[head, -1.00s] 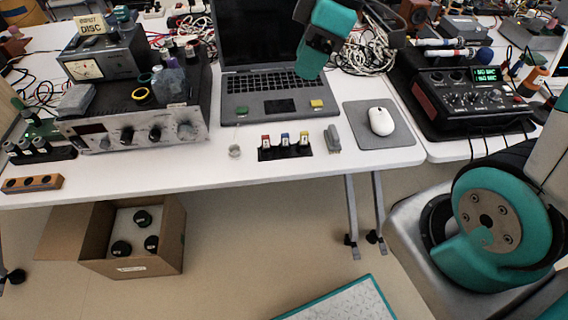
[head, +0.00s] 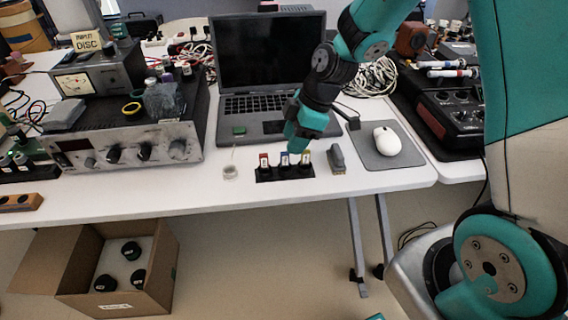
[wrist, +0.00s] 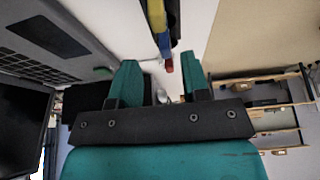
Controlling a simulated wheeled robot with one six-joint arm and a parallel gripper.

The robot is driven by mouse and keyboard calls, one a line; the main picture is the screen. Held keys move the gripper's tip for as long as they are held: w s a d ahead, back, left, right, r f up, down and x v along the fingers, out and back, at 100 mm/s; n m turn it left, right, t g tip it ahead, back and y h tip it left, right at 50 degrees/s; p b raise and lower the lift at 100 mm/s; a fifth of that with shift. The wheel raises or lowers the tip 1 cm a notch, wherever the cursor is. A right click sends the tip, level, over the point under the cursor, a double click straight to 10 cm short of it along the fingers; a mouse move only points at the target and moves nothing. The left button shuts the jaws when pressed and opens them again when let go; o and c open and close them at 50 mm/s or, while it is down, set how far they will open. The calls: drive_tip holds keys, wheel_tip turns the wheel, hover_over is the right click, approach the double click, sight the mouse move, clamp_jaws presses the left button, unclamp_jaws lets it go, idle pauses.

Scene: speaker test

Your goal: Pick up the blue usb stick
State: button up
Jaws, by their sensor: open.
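The blue usb stick (head: 284,160) stands in a black holder (head: 284,173) near the table's front edge, between a red stick (head: 264,162) and a yellow stick (head: 306,158). In the wrist view, the blue stick (wrist: 165,42) shows beyond my fingertips, with the yellow stick (wrist: 157,14) farther up and the red stick (wrist: 169,66) nearer the fingers. My gripper (head: 297,147) is just above the holder, close to the blue and yellow sticks. In the wrist view, my gripper (wrist: 160,70) has its teal fingers apart. No stick is visibly held.
A laptop (head: 265,65) stands behind the holder. A grey object (head: 337,159) and a white mouse (head: 387,141) on a pad lie to the right. A small clear item (head: 230,172) is to the left. An open cardboard box (head: 150,285) stands on the floor.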

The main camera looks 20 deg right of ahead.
sight(285, 166)
drive_tip(key=x, duration=0.5)
drive_tip(key=shift+s+a+f, duration=0.2)
drive_tip(key=shift+s+f, duration=0.05)
drive_tip(key=shift+f, duration=0.15)
clamp_jaws()
